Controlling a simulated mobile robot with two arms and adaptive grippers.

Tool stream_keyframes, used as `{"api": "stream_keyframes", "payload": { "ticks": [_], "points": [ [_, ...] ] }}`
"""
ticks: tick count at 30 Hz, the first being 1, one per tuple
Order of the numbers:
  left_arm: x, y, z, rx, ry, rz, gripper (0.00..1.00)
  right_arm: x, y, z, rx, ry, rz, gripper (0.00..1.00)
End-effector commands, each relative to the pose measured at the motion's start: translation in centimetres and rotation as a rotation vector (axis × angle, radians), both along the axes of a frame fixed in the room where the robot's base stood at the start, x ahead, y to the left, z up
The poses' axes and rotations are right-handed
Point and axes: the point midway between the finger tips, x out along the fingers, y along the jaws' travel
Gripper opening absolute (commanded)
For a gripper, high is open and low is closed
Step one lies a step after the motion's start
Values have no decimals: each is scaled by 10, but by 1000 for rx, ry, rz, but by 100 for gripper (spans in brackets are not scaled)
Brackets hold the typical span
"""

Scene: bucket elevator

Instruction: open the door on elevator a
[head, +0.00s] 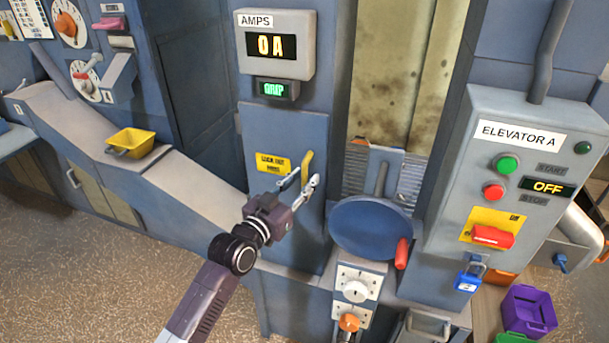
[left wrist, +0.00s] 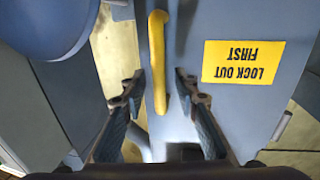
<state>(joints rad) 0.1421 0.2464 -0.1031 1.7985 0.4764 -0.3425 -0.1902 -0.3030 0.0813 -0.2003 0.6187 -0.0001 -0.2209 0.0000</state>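The elevator door is a blue-grey panel (head: 262,128) with a yellow "LOCK OUT FIRST" label (head: 272,163) and a yellow bar handle (head: 307,163). The door looks closed. My left gripper (head: 302,186) is at the handle's lower part. In the left wrist view, the open fingers (left wrist: 159,88) stand on both sides of the yellow handle (left wrist: 158,55), with gaps between. The elevator A control box (head: 490,150) reads OFF. A blue padlock (head: 468,281) hangs below its red switch (head: 491,236). My right gripper is not in view.
A round blue disc (head: 370,228) with a red knob (head: 402,254) stands just right of the door. An amps display (head: 271,46) above the door reads 0 A. A yellow tray (head: 131,143) sits on the left ledge. Purple and green bins (head: 528,309) are at lower right.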

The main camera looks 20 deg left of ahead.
Motion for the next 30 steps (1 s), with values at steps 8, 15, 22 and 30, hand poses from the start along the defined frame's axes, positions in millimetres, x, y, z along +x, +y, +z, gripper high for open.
{"api": "stream_keyframes", "payload": {
  "ticks": [8, 15, 22, 30],
  "points": [
    [11, -3, 0, -1, -1, -1, 28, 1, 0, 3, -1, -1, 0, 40],
    [11, -3, 0, -1, 0, -1, 20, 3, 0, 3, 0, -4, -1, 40],
    [11, -3, 0, -1, 0, 0, 0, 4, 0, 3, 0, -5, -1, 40],
    [11, -3, 0, 0, 0, 0, 0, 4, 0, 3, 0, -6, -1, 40]
  ]
}}
